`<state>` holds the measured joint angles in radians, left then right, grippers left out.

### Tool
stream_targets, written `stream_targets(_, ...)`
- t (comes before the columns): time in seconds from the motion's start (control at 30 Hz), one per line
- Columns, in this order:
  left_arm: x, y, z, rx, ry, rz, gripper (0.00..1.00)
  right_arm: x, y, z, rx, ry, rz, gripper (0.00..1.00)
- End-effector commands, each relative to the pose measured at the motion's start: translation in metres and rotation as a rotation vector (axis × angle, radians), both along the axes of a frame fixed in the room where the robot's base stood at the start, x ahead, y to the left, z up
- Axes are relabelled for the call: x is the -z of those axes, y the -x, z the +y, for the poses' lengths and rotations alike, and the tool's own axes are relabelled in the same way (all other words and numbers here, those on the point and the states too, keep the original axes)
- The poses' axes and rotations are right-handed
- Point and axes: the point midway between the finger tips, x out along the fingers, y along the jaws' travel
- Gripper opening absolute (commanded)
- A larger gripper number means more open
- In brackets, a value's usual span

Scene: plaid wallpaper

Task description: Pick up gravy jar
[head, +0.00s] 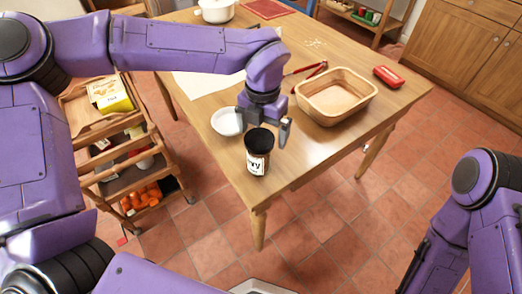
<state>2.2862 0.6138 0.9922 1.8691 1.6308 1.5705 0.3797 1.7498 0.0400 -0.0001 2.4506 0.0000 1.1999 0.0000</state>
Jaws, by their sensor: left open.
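The gravy jar (257,163) stands upright near the front corner of the wooden table. It is dark with a white label, of which the letters "vy" show. My left gripper (265,127) reaches down over the table and is open. Its fingers are spread to either side just behind and above the jar, and the jar's dark top overlaps the space between them. I cannot tell whether a finger touches the jar. My right arm shows at the lower right, but its gripper does not show.
On the table (225,160), a white bowl (227,121) is close left of the gripper. A wooden basket (335,97), a red case (388,76), red-handled tool (310,74) and white pot (215,11) stand farther back. A wooden cart (125,165) is at left.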

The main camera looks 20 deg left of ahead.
Motion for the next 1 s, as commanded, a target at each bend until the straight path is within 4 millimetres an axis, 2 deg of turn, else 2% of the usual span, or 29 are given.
stream_targets(0.2, 0.036, 0.011, 0.005, 0.003, -0.001, 0.005, 1.0, -0.003, 0.0, 0.0, 0.0, 0.001, -0.001, 0.43)
stream_targets(0.3, 0.049, 0.01, 0.004, 0.004, 0.0, 0.003, 1.0, -0.003, 0.0, 0.0, 0.0, 0.001, -0.001, 0.43)
stream_targets(0.53, 0.053, 0.009, 0.003, 0.005, 0.0, 0.0, 1.0, -0.003, 0.0, 0.0, 0.0, 0.001, -0.001, 0.43)
stream_targets(0.57, 0.053, 0.009, 0.003, 0.005, 0.0, 0.0, 0.97, -0.003, 0.0, 0.0, 0.0, 0.001, -0.001, 0.43)
stream_targets(0.7, 0.053, 0.009, 0.003, 0.005, 0.0, 0.0, 0.51, -0.003, 0.0, 0.0, 0.0, 0.0, -0.001, 0.43)
stream_targets(0.77, 0.053, 0.009, 0.003, 0.005, 0.0, 0.0, 0.33, -0.003, 0.0, 0.0, 0.0, 0.0, -0.001, 0.43)
stream_targets(1.0, 0.051, 0.009, 0.003, 0.005, 0.0, -0.001, 0.33, -0.003, 0.0, 0.0, 0.0, 0.001, -0.001, 0.43)
